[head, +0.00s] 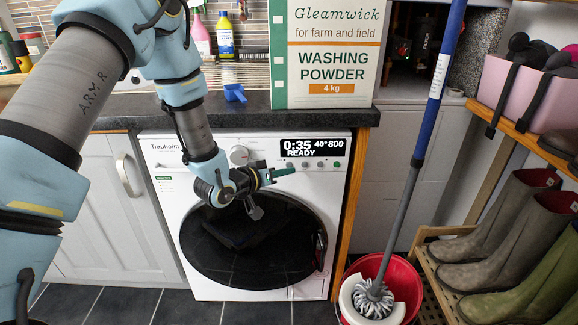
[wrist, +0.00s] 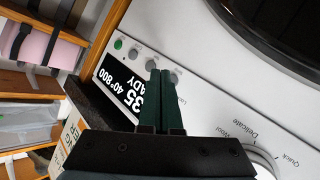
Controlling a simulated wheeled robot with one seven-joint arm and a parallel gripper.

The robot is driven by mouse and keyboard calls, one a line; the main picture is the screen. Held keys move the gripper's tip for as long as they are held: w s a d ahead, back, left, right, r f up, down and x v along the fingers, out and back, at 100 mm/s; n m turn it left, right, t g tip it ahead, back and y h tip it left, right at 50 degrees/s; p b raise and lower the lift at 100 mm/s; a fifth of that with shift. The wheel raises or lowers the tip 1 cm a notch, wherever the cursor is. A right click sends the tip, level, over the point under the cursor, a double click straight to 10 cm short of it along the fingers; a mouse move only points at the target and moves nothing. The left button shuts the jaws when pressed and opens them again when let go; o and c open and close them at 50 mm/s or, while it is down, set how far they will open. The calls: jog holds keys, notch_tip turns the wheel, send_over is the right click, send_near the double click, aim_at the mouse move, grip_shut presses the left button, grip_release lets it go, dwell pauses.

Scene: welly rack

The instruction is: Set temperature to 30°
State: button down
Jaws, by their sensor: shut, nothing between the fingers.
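The white washing machine (head: 165,215) stands under the dark worktop with its round door shut. Its display (head: 312,148) reads 0:35, 40° 800 and READY; it also shows, turned, in the wrist view (wrist: 118,85). A row of small round buttons lies below the display, with a green one (wrist: 118,44) at the far end from the dial (head: 239,155). My gripper (head: 292,170) is shut and empty, in front of the panel just below the display. In the wrist view my dark green fingertips (wrist: 160,72) overlap the grey buttons nearest the dial. I cannot tell whether they touch.
A washing powder box (head: 333,50) and a blue scoop (head: 234,93) stand on the worktop above. A mop with a blue handle (head: 437,70) leans in a red bucket (head: 405,280) at the right. A boot rack (head: 430,270) is farther right.

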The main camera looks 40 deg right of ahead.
jog(key=shift+w+d, duration=0.25)
jog(key=shift+w, duration=0.05)
jog(key=shift+w+d, duration=0.25)
jog(key=shift+w, duration=0.05)
dwell(0.8)
dwell(0.3)
jog(key=shift+s+a, duration=0.5)
jog(key=shift+s, duration=0.1)
jog(key=shift+w+b, duration=0.1)
jog(key=shift+b, duration=0.2)
jog(key=shift+w+d, duration=0.25)
